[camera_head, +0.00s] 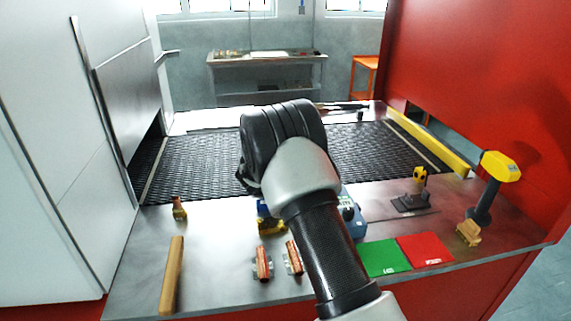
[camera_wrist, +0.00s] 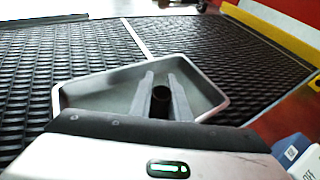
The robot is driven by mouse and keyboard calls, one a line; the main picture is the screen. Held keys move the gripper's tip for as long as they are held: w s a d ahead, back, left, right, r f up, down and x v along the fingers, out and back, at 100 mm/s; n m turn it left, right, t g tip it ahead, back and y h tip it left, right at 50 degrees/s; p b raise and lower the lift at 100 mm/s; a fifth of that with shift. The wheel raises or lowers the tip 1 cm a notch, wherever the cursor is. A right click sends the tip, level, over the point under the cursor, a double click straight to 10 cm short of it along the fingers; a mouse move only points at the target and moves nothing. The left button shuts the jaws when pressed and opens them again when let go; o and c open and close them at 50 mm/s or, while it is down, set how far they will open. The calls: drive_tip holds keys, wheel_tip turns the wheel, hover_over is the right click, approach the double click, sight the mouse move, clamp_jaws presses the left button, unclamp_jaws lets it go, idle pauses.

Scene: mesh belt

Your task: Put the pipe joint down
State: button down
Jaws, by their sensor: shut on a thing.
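The pipe joint (camera_wrist: 160,97) shows in the wrist view as a small dark round opening between the two grey fingers of my gripper (camera_wrist: 162,88). My gripper is shut on it. Behind and around the fingers in that view is a shallow grey metal tray (camera_wrist: 82,96) with a raised rim, on the black mesh belt (camera_wrist: 80,50). I cannot tell whether the pipe joint touches the tray floor. In the head view my arm hides the gripper, the pipe joint and the tray; the mesh belt (camera_head: 200,160) shows on both sides of it.
On the front steel table are a wooden bar (camera_head: 172,275), red blocks (camera_head: 263,263), a blue box (camera_head: 352,215), a green mat (camera_head: 384,258), a red mat (camera_head: 424,249) and a yellow-topped tool (camera_head: 499,168). A yellow rail (camera_head: 432,142) edges the belt, between white and red machine walls.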

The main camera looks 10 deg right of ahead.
drive_tip(key=shift+f+b, duration=0.2)
drive_tip(key=shift+b, duration=0.1)
drive_tip(key=c, duration=1.7)
unclamp_jaws()
drive_tip(key=shift+o, duration=0.2)
drive_tip(key=shift+r, duration=0.1)
